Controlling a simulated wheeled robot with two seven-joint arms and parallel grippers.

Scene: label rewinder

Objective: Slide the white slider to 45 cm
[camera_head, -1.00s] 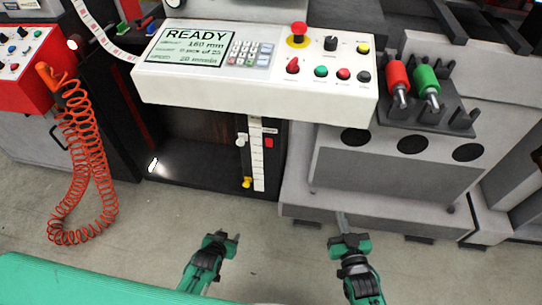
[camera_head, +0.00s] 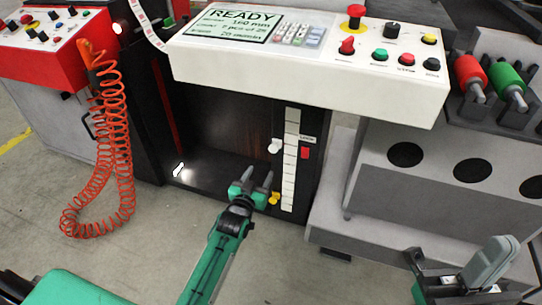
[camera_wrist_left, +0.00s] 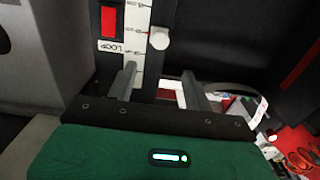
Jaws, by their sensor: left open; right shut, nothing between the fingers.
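The white slider (camera_head: 275,146) is a small round knob on a dark vertical track, left of a white scale strip (camera_head: 290,160). It also shows in the left wrist view (camera_wrist_left: 159,39), beyond the fingertips and roughly between their lines. A yellow knob (camera_head: 274,197) sits lower on the same track. The scale figures are too small to read. My left gripper (camera_head: 259,178) is open and empty, below and left of the white slider and apart from it. Both its fingers show in the left wrist view (camera_wrist_left: 160,82). My right gripper (camera_head: 492,264) is shut and empty at the lower right.
A red switch (camera_head: 305,153) sits right of the scale. The control panel (camera_head: 310,75) overhangs above the slider. A dark recess (camera_head: 215,130) opens to the left. A grey cabinet (camera_head: 425,185) stands at right, and an orange coiled hose (camera_head: 122,165) hangs at left.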

